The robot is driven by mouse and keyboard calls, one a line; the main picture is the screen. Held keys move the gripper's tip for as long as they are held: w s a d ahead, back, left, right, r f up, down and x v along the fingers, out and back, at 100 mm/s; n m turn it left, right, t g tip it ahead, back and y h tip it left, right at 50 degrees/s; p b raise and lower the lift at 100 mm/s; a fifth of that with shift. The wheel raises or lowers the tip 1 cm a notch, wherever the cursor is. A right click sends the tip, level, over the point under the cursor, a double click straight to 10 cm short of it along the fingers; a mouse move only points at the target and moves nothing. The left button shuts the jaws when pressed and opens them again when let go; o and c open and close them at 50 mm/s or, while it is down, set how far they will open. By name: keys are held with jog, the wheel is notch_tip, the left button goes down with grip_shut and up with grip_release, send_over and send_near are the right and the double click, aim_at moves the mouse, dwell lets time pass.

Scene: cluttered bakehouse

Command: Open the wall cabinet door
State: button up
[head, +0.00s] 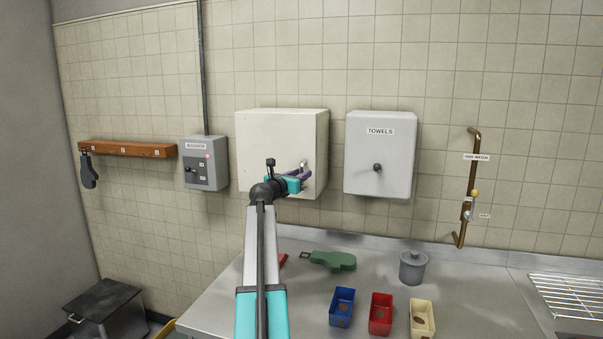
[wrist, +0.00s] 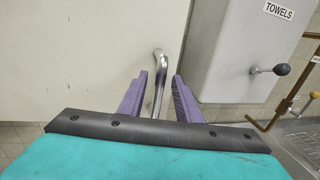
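The cream wall cabinet (head: 270,135) hangs on the tiled wall in the middle of the head view, and its door looks closed. The door's front (wrist: 80,60) fills the left of the wrist view. Its bent metal handle (wrist: 159,62) stands near the door's right edge; in the head view the handle (head: 304,163) is partly hidden by my gripper. My gripper (head: 303,173) is at the handle. In the wrist view its purple fingers (wrist: 163,82) are open, one on each side of the handle, with a gap on the right side.
A grey TOWELS box (head: 380,155) with a dark knob hangs right of the cabinet. A grey switch box (head: 205,163) hangs to the left. A brass pipe (head: 471,180) is farther right. The steel counter (head: 280,300) below holds small bins, a grey canister (head: 413,268) and a green object (head: 333,261).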

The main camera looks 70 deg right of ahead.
jog(key=shift+s+d, duration=0.1)
jog(key=shift+d, duration=0.6)
grip_shut()
jog(key=shift+s, duration=0.1)
